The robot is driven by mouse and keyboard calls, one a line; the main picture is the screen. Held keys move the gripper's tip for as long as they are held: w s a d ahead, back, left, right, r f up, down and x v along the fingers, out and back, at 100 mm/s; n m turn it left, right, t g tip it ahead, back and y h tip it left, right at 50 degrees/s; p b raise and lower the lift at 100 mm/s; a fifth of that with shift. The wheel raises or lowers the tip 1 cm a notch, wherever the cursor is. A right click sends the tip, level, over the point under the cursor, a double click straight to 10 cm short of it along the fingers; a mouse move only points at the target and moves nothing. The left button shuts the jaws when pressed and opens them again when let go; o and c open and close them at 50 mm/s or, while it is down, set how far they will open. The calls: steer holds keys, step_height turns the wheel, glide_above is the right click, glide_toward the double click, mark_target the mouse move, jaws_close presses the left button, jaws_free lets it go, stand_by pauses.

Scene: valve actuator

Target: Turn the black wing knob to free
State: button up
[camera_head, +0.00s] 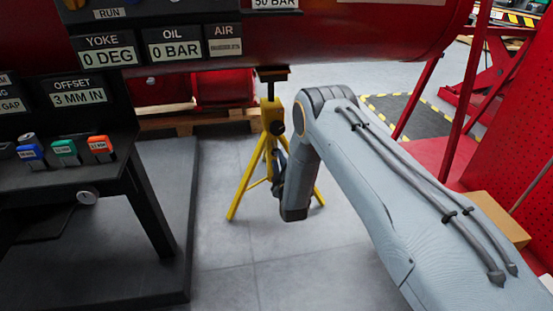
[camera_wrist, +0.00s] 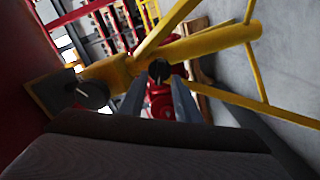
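A yellow tripod stand (camera_head: 269,118) holds up the large red body. A black knob (camera_head: 277,127) shows on its post in the head view. In the wrist view, the yellow stand (camera_wrist: 190,50) carries two dark round parts with pale marks: one (camera_wrist: 85,94) near its top plate and one (camera_wrist: 159,71) at the leg joint. I cannot tell for sure which is the wing knob. My gripper (camera_wrist: 160,88) points at the leg-joint part, its two grey fingers apart on either side of it in the picture. Contact cannot be told. In the head view my arm hides most of the gripper.
A dark console table (camera_head: 90,175) with coloured tagged blocks (camera_head: 65,148) stands at the left. The red body (camera_head: 330,45) spans overhead. A wooden pallet (camera_head: 215,115) lies behind the stand. A red frame (camera_head: 470,100) and a cardboard box (camera_head: 495,215) are at the right.

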steer(key=p+v, duration=0.1)
steer(key=v, duration=0.5)
steer(key=shift+p, duration=0.35)
steer(key=shift+r, duration=0.1)
steer(key=s+a+r+m+g, duration=0.2)
steer(key=a+r+g, duration=0.3)
steer(key=a+r, duration=0.25)
steer(key=s+a+r+m+g, duration=0.15)
steer(key=s+r+g, duration=0.25)
steer(key=s+r, duration=0.4)
steer(key=s+d+r+m+g+h, duration=0.1)
steer(key=s+d+r+m+g, duration=0.2)
steer(key=s, duration=1)
steer(key=s+d+r+m+g+h, duration=0.1)
steer(key=s+d+r+g+h, duration=0.15)
steer(key=s+d+r, duration=0.65)
steer(key=s+d+f+m+g+h, duration=0.1)
steer(key=s+m+g, duration=0.15)
steer(key=s, duration=1.35)
steer(key=d+r+m+p, duration=0.3)
steer(key=d+r+p, duration=0.7)
steer(key=r+p, duration=0.3)
steer(key=d+r+m+p, duration=0.3)
steer(key=d+r+p, duration=0.7)
steer(key=r+p, duration=0.4)
steer(key=shift+d+p, duration=0.2)
steer(key=shift+p, duration=0.95)
